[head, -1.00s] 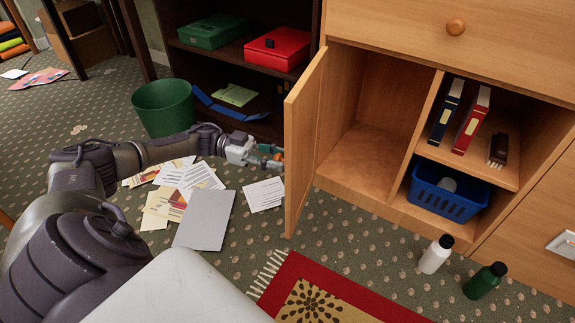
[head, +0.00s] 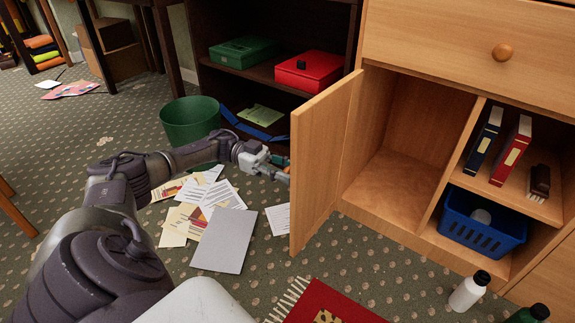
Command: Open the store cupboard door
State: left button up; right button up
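The store cupboard door (head: 325,160) is light wood and stands swung well open on its left-hand hinge side. The inside of the cupboard (head: 400,140) shows, with an empty left compartment. My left gripper (head: 284,170) is at the outer left face of the door, near its free edge. Its fingertips are small and partly hidden by the door edge, so I cannot tell whether they touch it or how far apart they are. My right gripper is not in view.
The right compartment holds binders (head: 511,150) on a shelf and a blue basket (head: 482,222) below. A white bottle (head: 468,292) and a green bottle (head: 530,314) stand on the carpet in front. Papers (head: 205,205) and a green bin (head: 190,121) lie left of the door.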

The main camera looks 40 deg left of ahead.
pick_arm(q)
jog(key=o, duration=0.5)
jog(key=shift+w, duration=0.1)
jog(key=shift+c, duration=0.2)
jog(key=v, duration=0.7)
jog(key=shift+a, duration=0.25)
